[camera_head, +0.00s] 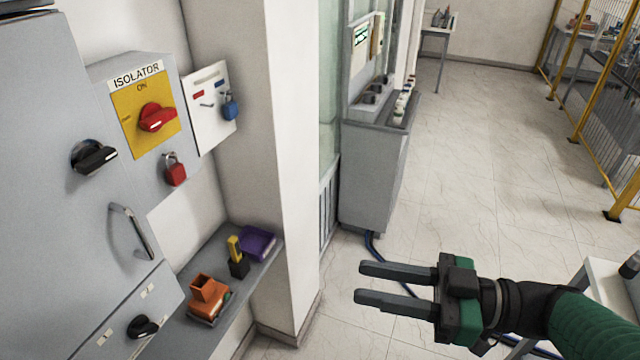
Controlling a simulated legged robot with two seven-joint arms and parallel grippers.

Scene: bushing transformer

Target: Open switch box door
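The switch box is a tall grey cabinet (40,200) on the left, and its door looks shut. A black rotary knob (93,157) sits on its upper right part, and a curved metal handle (131,231) stands out below the knob. My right gripper (360,283) is at the lower right, open and empty, with its two dark fingers apart and pointing left. It is well to the right of the cabinet, in front of the floor. My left gripper is not in view.
An isolator box (140,110) with a red switch and a red padlock (174,169) stands beside the cabinet. A shelf (250,273) below holds an orange item (207,297) and a purple bin (257,242). A white pillar (280,120) stands right of it.

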